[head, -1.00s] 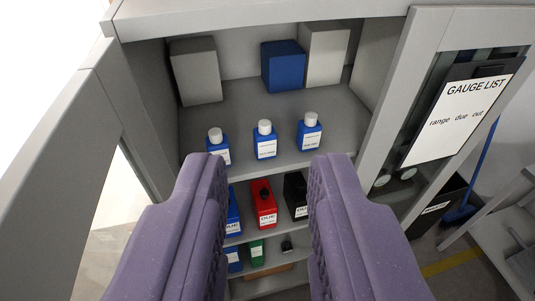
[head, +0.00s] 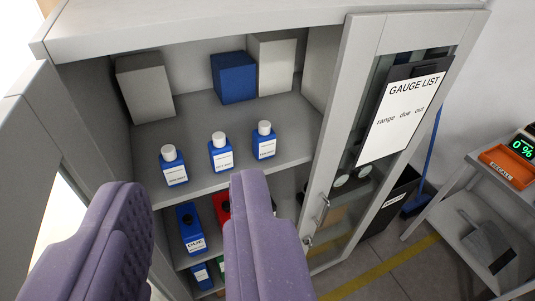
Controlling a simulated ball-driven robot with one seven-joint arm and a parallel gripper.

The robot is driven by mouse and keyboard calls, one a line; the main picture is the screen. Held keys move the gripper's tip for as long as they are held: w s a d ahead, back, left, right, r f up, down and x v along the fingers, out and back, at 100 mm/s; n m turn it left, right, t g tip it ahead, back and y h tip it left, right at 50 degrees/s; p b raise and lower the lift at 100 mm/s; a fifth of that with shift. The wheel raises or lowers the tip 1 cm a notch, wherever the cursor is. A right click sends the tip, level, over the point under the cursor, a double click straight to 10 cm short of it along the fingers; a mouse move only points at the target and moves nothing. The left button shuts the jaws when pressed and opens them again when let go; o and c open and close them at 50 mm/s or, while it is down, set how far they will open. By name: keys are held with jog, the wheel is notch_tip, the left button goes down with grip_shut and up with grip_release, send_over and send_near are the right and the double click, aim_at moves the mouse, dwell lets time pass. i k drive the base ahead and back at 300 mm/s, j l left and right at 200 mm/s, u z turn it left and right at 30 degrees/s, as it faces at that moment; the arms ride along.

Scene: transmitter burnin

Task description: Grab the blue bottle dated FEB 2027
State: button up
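Three blue bottles with white caps and white labels stand in a row on the cabinet's upper shelf: a left bottle (head: 173,167), a middle bottle (head: 220,153) and a right bottle (head: 264,141). The label print is too small to read, so I cannot tell which is dated FEB 2027. My gripper (head: 180,205) is open and empty, its two purple fingers wide apart. In the picture it is below and in front of the row, with the left and middle bottles above the gap. It hides part of the lower shelves.
Boxes stand behind the bottles: grey (head: 146,87), blue (head: 233,77) and white (head: 273,64). The open left door (head: 40,150) and the right glass door with a gauge list (head: 405,110) flank the opening. Lower shelves hold blue (head: 190,228) and red (head: 222,206) items. A cart (head: 470,205) stands right.

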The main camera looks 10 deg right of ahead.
aim_at(264, 137)
jog(key=i+l+u, duration=0.1)
jog(key=l, duration=0.3)
jog(key=i+l+u, duration=0.1)
jog(key=l, duration=0.25)
jog(key=i+l+u, duration=0.1)
jog(key=l, duration=0.3)
